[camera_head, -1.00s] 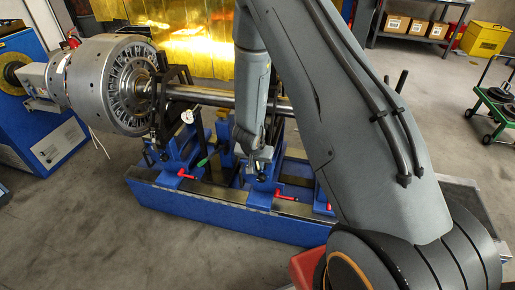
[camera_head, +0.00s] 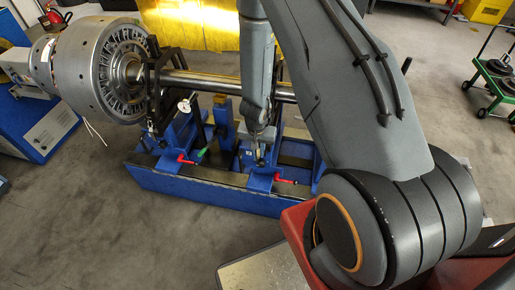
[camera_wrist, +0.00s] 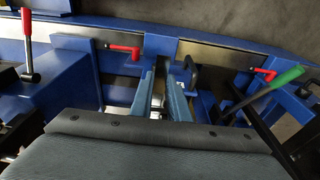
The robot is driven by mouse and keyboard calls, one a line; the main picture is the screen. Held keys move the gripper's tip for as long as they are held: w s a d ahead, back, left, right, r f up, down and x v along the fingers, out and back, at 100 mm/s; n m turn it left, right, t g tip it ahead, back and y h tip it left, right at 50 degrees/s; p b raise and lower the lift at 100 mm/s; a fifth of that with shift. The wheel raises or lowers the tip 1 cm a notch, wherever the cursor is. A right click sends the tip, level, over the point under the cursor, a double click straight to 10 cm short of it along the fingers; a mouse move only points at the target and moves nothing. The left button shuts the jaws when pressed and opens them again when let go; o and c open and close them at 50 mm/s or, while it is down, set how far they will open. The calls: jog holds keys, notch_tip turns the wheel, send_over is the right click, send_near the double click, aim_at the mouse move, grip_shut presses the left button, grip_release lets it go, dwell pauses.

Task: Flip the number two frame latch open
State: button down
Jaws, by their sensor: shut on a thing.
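My gripper (camera_head: 258,150) reaches down to the middle blue frame (camera_head: 248,158) on the blue base, under the steel shaft (camera_head: 205,82). In the wrist view my gripper's two fingers (camera_wrist: 175,72) point away from the camera, close together, with a narrow dark part between and around their tips. They are shut on what seems to be the frame latch, mostly hidden by the fingers. I cannot read a number on the frame or tell the latch's exact angle. A black hooked part (camera_wrist: 191,73) stands just right of the fingertips in the wrist view.
A green-handled lever (camera_wrist: 285,78) and a red lever (camera_wrist: 265,73) stand right of the fingers in the wrist view. Another red lever (camera_wrist: 125,51) lies to the left, and a red-handled upright lever (camera_wrist: 27,28) farther left. The large rotor (camera_head: 95,70) is at the left.

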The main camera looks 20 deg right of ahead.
aim_at(258, 155)
jog(key=c, duration=1.7)
grip_release()
jog(key=r+p, duration=0.1)
jog(key=r, duration=0.1)
jog(key=r+p, duration=0.2)
jog(key=r, duration=0.1)
jog(key=s+r+p, duration=0.1)
jog(key=r, duration=0.1)
jog(key=shift+a+r, duration=0.25)
jog(key=shift+a, duration=0.05)
jog(key=shift+p, duration=0.3)
